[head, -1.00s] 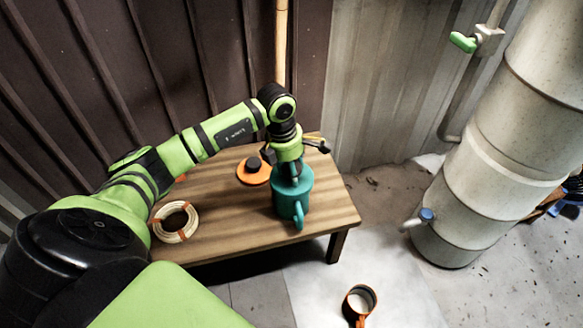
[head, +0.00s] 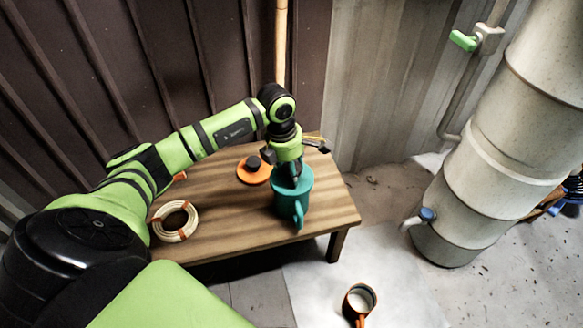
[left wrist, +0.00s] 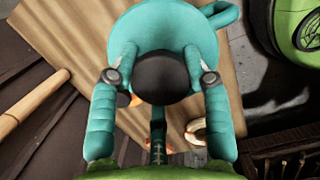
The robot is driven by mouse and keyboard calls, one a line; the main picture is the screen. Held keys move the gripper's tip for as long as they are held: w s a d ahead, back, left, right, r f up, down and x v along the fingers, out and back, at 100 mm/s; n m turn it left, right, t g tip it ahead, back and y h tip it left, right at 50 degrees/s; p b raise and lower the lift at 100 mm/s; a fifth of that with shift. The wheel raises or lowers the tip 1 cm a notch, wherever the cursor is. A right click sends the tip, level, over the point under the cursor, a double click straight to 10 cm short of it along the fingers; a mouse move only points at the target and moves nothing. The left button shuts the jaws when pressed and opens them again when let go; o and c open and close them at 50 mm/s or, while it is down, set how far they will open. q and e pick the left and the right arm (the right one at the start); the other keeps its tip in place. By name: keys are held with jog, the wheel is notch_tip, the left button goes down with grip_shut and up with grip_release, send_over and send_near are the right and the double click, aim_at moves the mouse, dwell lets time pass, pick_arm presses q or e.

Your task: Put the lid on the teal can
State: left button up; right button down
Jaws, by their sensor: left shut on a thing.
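The teal can (head: 289,206) stands upright on the wooden table, its handle toward the front. My left gripper (head: 293,178) points down at the can's top. In the left wrist view its two fingers (left wrist: 162,84) are shut on a round black knob (left wrist: 162,77). Behind the knob is a round teal surface (left wrist: 160,22), with the can's handle (left wrist: 226,14) beyond it. The knob hides the middle of this surface, and I cannot tell whether a lid is seated on the rim. My right gripper is not in view.
An orange disc with a black knob (head: 253,170) lies on the table (head: 235,225) left of the can. A rattan coil (head: 175,222) is at the left end. A pale column (head: 460,180) stands at right.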

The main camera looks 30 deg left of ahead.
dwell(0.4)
pick_arm(q)
jog(key=o, duration=1.3)
jog(key=shift+o, duration=0.6)
jog(key=o, duration=0.4)
jog(key=shift+r+p, duration=2.7)
jog(key=shift+r, duration=0.8)
